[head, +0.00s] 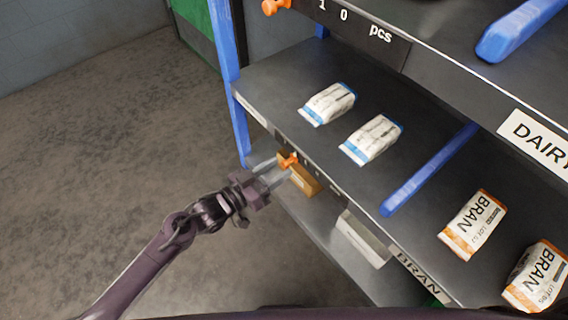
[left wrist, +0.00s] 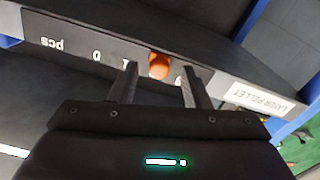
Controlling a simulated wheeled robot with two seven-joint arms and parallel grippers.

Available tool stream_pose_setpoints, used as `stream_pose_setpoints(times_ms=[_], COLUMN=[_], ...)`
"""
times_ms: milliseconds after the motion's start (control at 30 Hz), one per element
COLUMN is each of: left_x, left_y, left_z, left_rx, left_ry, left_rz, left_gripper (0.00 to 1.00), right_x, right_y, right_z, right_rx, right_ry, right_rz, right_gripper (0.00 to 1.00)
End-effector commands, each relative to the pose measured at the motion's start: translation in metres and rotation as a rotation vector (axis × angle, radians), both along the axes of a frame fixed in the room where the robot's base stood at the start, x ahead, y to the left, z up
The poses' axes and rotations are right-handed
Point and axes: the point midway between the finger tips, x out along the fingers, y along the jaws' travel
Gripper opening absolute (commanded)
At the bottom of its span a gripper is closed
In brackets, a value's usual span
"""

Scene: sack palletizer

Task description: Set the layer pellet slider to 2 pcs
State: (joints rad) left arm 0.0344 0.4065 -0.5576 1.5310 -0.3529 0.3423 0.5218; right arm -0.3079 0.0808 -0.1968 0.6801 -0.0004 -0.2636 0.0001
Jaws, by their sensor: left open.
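The layer pellet slider's orange knob (head: 289,161) sits at the front edge of the middle shelf, near its left end. In the left wrist view the knob (left wrist: 159,65) stands out from a dark strip (left wrist: 80,48) with upside-down marks "pcs", "0" and "1". The knob is past the 1, on the side away from pcs; a mark beside it is mostly hidden. A white "LAYER PELLET" label (left wrist: 262,103) is right of the strip. My left gripper (head: 281,170) is open, its fingers (left wrist: 160,76) on either side of the knob, contact unclear. My right gripper is not in view.
White-and-blue sacks (head: 371,139) and orange-and-white BRAN sacks (head: 473,225) lie on the middle shelf, split by a blue divider (head: 430,170). A similar orange knob (head: 275,6) is on the upper shelf. A blue post (head: 229,80) stands left; floor left is clear.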

Motion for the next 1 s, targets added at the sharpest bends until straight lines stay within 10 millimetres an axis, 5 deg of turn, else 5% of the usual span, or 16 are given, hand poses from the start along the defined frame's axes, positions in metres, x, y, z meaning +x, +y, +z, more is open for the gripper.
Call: stream_pose_setpoints(times_ms=[300, 867, 1000], left_x=[-0.025, -0.026, -0.023], left_y=[0.034, 0.036, 0.043], left_z=[0.0, 0.0, -0.015], left_rx=[0.0, -0.001, 0.027], left_ry=[0.002, 0.001, 0.023], left_rz=[0.0, -0.001, 0.035], left_gripper=[0.43, 0.43, 0.43], right_x=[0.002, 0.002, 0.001], right_y=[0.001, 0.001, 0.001], right_z=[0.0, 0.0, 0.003], right_rx=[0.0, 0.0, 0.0], right_ry=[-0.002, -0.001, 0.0], right_rz=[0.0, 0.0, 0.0], right_gripper=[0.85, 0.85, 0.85])
